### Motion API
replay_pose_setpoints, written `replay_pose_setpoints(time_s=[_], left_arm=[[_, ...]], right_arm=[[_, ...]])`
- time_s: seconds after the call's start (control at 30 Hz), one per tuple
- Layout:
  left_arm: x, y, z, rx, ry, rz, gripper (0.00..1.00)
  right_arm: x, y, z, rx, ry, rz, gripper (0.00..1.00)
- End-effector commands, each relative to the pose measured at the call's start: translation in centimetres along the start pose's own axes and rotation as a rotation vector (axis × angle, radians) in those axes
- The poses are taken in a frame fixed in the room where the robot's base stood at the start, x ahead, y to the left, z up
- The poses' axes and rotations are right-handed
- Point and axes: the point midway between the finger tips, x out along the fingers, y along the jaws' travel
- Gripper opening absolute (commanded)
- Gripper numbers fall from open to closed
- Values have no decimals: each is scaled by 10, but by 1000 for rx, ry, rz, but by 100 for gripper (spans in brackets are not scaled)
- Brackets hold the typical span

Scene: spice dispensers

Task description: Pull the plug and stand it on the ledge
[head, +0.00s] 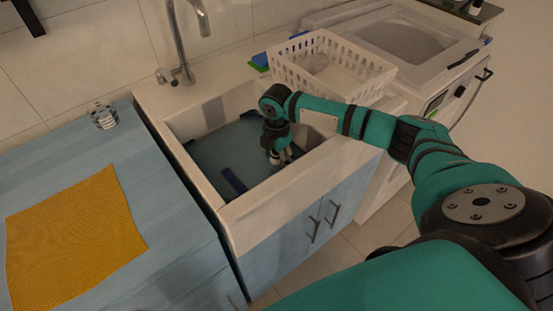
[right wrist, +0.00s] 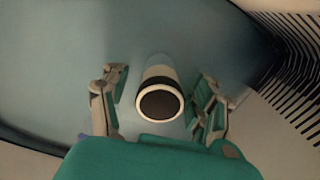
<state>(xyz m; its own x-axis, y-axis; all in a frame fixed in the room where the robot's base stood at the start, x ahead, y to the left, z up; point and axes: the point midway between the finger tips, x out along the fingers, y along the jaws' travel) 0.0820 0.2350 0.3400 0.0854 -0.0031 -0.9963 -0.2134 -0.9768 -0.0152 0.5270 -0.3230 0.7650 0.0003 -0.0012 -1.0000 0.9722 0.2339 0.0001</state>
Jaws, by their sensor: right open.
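The plug (right wrist: 160,104) shows in the right wrist view as a short upright piece with a round dark top and a pale ring. It stands in the sink (head: 240,207), over the blue-grey bottom. My right gripper (head: 280,157) reaches down into the right part of the sink. Its fingers are open, one on each side of the plug, with gaps between; it also shows in the right wrist view (right wrist: 160,88). In the head view I cannot make out the plug behind the gripper. The pale ledge (head: 199,92) runs along the sink's back. My left gripper is out of view.
A faucet (head: 181,45) rises behind the sink. A white basket (head: 325,62) stands to the right, beside blue and green sponges (head: 262,62). Dark blue bars (head: 233,180) show in the sink. A glass (head: 103,116) and yellow cloth (head: 72,238) lie left.

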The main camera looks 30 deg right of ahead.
Motion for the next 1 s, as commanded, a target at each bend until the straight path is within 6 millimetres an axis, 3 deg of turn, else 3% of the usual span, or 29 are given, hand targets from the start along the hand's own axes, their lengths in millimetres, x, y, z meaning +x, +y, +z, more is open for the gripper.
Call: replay_pose_setpoints(time_s=[0.2, 0.67, 0.7, 0.87, 1.0], left_arm=[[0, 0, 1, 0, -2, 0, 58], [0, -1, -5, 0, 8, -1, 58], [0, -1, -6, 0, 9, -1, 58], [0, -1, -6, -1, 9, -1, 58], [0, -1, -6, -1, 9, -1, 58]], right_arm=[[0, 0, 0, 0, 0, 0, 60], [0, 0, 0, 0, 0, 0, 1], [0, 0, 0, 0, 0, 0, 29], [0, 0, 0, 0, 0, 0, 8], [-1, 0, 0, 0, 0, 1, 6]])
